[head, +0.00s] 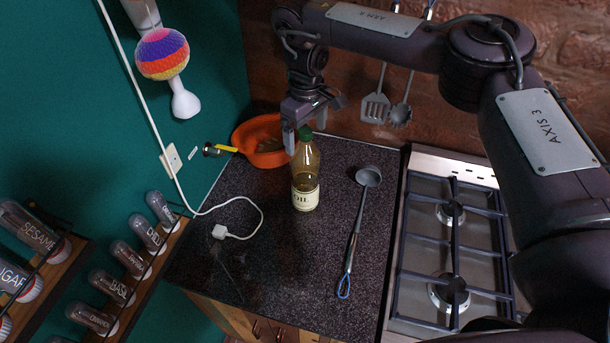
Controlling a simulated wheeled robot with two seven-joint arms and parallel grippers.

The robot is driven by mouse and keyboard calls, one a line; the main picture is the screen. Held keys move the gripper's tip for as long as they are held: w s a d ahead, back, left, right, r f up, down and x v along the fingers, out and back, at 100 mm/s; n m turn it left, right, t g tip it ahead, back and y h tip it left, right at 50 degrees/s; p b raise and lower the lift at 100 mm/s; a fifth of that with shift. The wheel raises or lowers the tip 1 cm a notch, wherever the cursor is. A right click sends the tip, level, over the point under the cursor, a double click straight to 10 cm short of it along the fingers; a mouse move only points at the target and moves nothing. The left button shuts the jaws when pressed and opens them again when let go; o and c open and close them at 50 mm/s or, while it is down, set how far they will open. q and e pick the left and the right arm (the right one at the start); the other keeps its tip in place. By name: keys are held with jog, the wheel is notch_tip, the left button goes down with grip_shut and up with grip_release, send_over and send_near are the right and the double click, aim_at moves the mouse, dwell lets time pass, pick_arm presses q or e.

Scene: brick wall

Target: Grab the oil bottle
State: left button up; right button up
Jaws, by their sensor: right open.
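The oil bottle (306,178) stands upright on the dark speckled counter (265,265) in the head view. It has a green cap, yellowish oil and a pale label reading OIL. My right gripper (304,141) points down at the bottle's top, its fingers near the green cap and neck. It is open; whether it touches the bottle cannot be told. The arm reaches in from the right. My left gripper does not show.
An orange bowl (245,135) sits behind the bottle on the left. A ladle (358,225) lies right of the bottle. A gas stove (455,250) is further right. A white cable (240,235) with a plug lies left. Spice jars (128,260) line the left wall.

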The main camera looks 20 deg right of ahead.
aim_at(304, 146)
jog(key=shift+s+f, duration=0.15)
jog(key=shift+f, duration=0.3)
jog(key=f, duration=0.1)
jog(key=f+p, duration=0.1)
jog(key=f, duration=0.1)
jog(key=shift+w+a+f, duration=0.15)
jog(key=shift+w+f, duration=0.05)
jog(key=shift+f, duration=0.1)
jog(key=shift+w+f, duration=0.1)
jog(key=shift+f, duration=0.2)
jog(key=shift+c, duration=1.2)
jog(key=c, duration=1.5)
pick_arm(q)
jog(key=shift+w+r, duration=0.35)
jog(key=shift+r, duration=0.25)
pick_arm(e)
jog(key=shift+c, duration=0.2)
jog(key=shift+r, duration=0.15)
